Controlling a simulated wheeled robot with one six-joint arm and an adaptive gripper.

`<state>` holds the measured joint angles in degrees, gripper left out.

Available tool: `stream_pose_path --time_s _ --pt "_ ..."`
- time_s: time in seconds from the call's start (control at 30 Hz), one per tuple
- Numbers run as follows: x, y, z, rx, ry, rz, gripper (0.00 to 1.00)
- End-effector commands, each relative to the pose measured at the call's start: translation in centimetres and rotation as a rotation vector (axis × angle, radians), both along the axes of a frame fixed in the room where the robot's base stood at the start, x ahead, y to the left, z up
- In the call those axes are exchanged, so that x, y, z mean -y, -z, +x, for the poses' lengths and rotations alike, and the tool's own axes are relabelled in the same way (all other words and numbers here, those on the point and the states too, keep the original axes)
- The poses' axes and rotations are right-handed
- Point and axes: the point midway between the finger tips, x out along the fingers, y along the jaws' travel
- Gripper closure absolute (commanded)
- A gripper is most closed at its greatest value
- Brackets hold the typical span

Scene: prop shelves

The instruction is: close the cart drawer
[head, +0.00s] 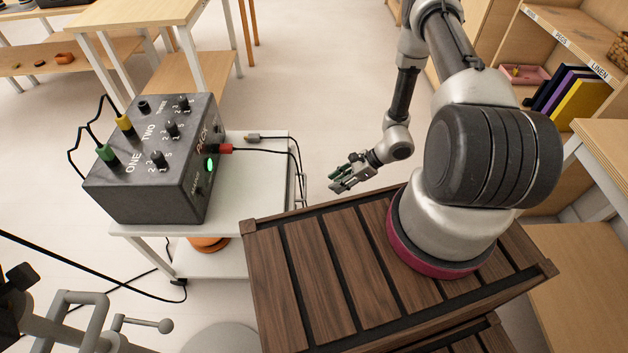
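A white cart (262,174) stands left of centre, with a grey control box on its top. No drawer front can be made out on it, so I cannot tell whether a drawer is open. Thin metal rails show at the cart's right edge. My gripper (338,179) is to the right of the cart, apart from it in the picture, with its fingers pointing left and down toward the cart's right side. The fingers are small in view and their gap is unclear. A dark green patch shows at the fingers; I cannot tell what it is.
The grey control box (165,170) has knobs, a lit green button and plugged cables. An orange object (208,243) sits on the cart's lower level. A wooden table (125,14) is behind, shelves with books (575,100) at right. Pale floor (310,60) is clear behind my gripper.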

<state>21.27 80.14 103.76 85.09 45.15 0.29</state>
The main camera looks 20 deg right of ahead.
Motion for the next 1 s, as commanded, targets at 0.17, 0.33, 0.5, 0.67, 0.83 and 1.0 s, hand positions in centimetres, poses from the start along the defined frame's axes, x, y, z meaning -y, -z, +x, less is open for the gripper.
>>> stream_pose_path --time_s 0.17,0.33,0.5,0.67,0.83,1.0 --pt "-1.0 6.0 -0.4 0.147 -0.1 0.083 0.68" --pt "-2.3 8.8 0.8 0.587 -0.347 0.148 0.68" --pt "-2.6 7.9 3.3 1.121 -0.584 0.132 0.68" --pt "-2.7 5.7 4.4 1.446 -0.709 0.086 0.68" --pt "-3.3 5.4 4.5 1.543 -0.753 0.057 0.68" --pt "-5.6 5.9 5.1 1.544 -0.757 0.058 0.68"
